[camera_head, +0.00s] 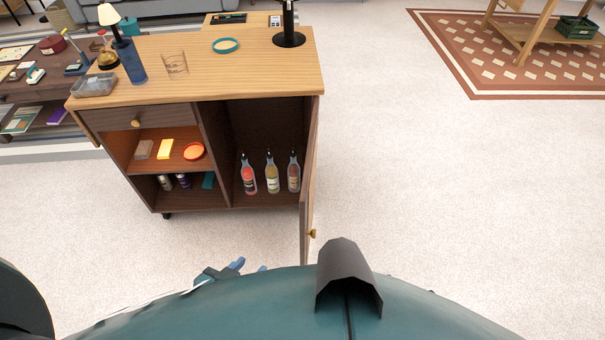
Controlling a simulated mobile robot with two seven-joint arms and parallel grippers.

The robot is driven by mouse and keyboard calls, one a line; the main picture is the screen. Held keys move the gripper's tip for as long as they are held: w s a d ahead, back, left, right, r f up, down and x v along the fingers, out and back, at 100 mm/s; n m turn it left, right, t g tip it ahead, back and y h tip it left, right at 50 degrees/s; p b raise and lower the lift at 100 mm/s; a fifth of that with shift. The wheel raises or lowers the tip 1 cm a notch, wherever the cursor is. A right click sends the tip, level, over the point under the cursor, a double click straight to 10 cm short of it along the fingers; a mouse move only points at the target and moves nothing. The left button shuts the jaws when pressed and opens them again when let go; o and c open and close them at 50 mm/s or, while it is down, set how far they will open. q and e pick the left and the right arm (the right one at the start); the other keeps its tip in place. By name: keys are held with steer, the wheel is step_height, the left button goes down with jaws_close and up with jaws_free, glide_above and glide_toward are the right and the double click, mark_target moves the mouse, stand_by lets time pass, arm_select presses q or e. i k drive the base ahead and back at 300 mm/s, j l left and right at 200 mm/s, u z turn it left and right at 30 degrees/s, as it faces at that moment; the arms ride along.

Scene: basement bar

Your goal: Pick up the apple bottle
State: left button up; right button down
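Three bottles stand upright in the open right compartment of a wooden cabinet (222,205). The left one (249,178) is pinkish red, the middle one (272,177) yellowish, the right one (293,176) reddish brown. Their labels are too small to read, so I cannot tell which is the apple bottle. My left gripper (250,267) is low in the view, in front of the cabinet and well apart from the bottles. Its two blue fingertips show apart with nothing visible between them; the rest is partly hidden by my body. My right gripper is not in view.
The cabinet's door (309,200) stands open toward me, right of the bottles. Left shelves hold a yellow box (165,149) and an orange round item (193,151). Floor to the right is clear.

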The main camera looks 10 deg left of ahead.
mark_target(271, 170)
steer(key=i+l+z, duration=0.15)
steer(key=l+z, duration=0.2)
steer(key=i+l+z, duration=0.25)
steer(key=z, duration=0.15)
steer(key=i+l+z, duration=0.2)
steer(key=z, duration=0.15)
steer(key=i+l+u, duration=0.2)
steer(key=i, duration=0.25)
steer(key=i+l+u, duration=0.15)
steer(key=i, duration=0.3)
steer(key=i+l+u, duration=0.2)
steer(key=i, duration=0.2)
